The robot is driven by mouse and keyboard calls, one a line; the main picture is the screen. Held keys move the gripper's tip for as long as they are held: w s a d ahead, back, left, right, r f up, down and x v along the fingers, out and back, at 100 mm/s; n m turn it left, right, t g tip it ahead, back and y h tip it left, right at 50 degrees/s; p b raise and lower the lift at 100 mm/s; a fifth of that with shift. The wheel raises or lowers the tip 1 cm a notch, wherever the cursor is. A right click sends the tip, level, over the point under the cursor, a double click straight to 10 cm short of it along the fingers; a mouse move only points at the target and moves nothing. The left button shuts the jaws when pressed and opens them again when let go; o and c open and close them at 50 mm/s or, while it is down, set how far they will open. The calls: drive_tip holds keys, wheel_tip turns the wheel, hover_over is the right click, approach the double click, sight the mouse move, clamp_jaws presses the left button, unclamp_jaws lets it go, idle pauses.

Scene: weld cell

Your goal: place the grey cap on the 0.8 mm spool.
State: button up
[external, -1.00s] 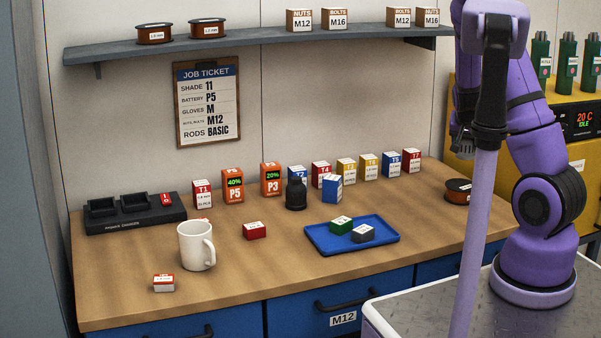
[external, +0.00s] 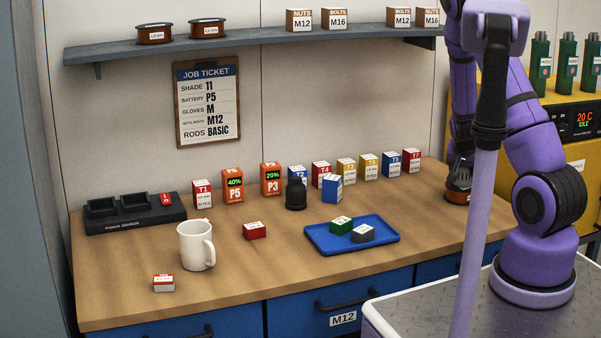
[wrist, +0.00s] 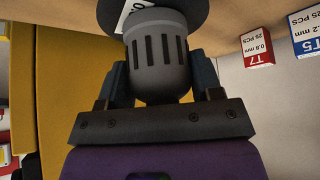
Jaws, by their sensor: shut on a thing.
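The grey cap (wrist: 158,60), ribbed and rounded, is between the two fingers of my gripper (wrist: 160,85) in the wrist view. My gripper is shut on it. In the external view my gripper (external: 460,166) is low at the bench's right end, directly over a copper-brown spool (external: 457,196). The spool's dark flange with a white label (wrist: 132,8) shows just beyond the cap in the wrist view. The cap's far end meets or nearly meets the spool; I cannot tell whether it touches. The spool's size marking is not readable.
Two more spools (external: 154,34) lie on the wall shelf (external: 255,45). A row of labelled boxes (external: 411,161) stands left of my gripper. A black domed object (external: 296,194), a blue tray (external: 375,247) and a white mug (external: 196,246) stand farther left on the bench.

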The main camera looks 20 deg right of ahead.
drive_tip(key=shift+f, duration=0.1)
drive_tip(key=o, duration=1)
drive_tip(key=shift+c, duration=0.2)
drive_tip(key=s+a+r+n+y, duration=0.1)
drive_tip(key=s+a+r+y, duration=0.1)
drive_tip(key=s+a+r, duration=0.45)
drive_tip(key=s+a+r+n+y, duration=0.1)
drive_tip(key=s+a+r+y, duration=0.2)
drive_tip(key=r, duration=0.6)
drive_tip(key=s+a+r+n, duration=0.3)
drive_tip(key=s+r, duration=0.5)
drive_tip(key=s, duration=0.3)
drive_tip(key=s+a+r+n, duration=0.3)
drive_tip(key=s+a+r, duration=0.3)
drive_tip(key=s+r, duration=0.2)
drive_tip(key=s, duration=0.2)
drive_tip(key=shift+s+a+r+n, duration=0.2)
drive_tip(key=shift+s+a+n, duration=0.1)
drive_tip(key=shift+s+n, duration=0.1)
